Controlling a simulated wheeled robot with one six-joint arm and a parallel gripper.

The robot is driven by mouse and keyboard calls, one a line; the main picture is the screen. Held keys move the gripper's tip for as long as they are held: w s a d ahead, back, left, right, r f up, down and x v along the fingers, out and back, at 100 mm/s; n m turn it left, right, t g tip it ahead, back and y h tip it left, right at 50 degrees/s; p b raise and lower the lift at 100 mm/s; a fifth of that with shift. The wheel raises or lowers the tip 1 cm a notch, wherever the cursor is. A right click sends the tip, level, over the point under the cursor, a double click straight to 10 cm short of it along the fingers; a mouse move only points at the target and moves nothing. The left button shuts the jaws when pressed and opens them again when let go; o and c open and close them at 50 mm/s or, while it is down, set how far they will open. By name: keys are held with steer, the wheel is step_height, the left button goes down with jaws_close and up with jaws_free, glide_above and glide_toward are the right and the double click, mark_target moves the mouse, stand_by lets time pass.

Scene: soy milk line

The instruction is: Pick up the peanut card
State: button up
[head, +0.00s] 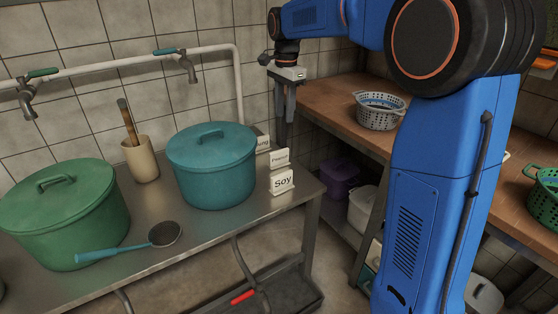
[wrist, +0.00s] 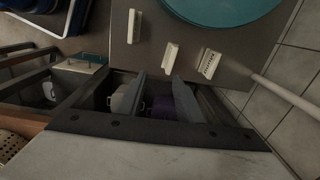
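The peanut card (head: 279,157) is a small white card standing on the metal table between two others, the soy card (head: 281,182) in front and the mung card (head: 262,140) behind. My gripper (head: 285,120) hangs pointing down, behind and above the cards near the table's right end. In the wrist view, the middle card (wrist: 171,57), which matches the peanut card by its place in the row, lies just beyond the fingertips. My gripper (wrist: 155,76) shows there with a gap between its fingers, open and empty.
A teal pot (head: 212,170) stands close left of the cards. A green pot (head: 65,215), a ladle (head: 130,243) and a utensil holder (head: 141,160) are farther left. A wooden counter (head: 335,105) with a basket (head: 380,112) is at right. The tiled wall is behind.

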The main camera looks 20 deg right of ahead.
steer(key=w+a+f+m, duration=0.1)
steer(key=w, duration=0.3)
glide_above(279, 152)
steer(key=f, duration=1.1)
steer(key=shift+w+f, duration=0.2)
steer(key=shift+w, duration=0.1)
steer(key=shift+w+d+f, duration=0.1)
steer(key=shift+f, duration=3)
jaws_close()
